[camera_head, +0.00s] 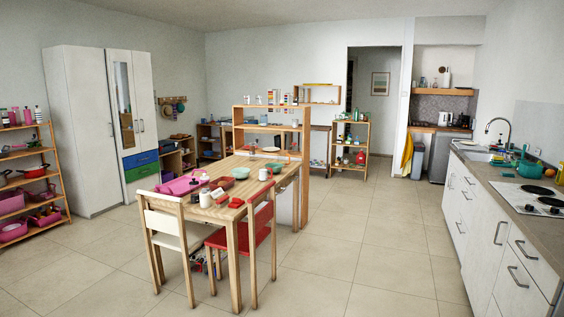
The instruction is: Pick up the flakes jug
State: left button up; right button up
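I cannot make out for certain which object is the flakes jug; things on the shelves are too small to tell apart. A wooden table (222,212) stands left of the middle, with a small white container (206,198) near its front edge and a white cup-like item (263,174) farther back. A wooden shelf unit (305,150) stands behind the table and holds several small items. A smaller open wooden shelf (364,140) with several bottles and small containers stands farther back by the doorway. Neither of my grippers is in view.
A white chair (163,222) and a red chair (262,236) stand at the table's near side. A kitchen counter (500,190) runs along the right. A wardrobe (85,130) and a shelf rack (48,165) stand left. The tiled floor (370,240) between table and counter is clear.

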aim_at(281, 156)
jog(key=i+z, duration=0.15)
jog(key=i, duration=4.4)
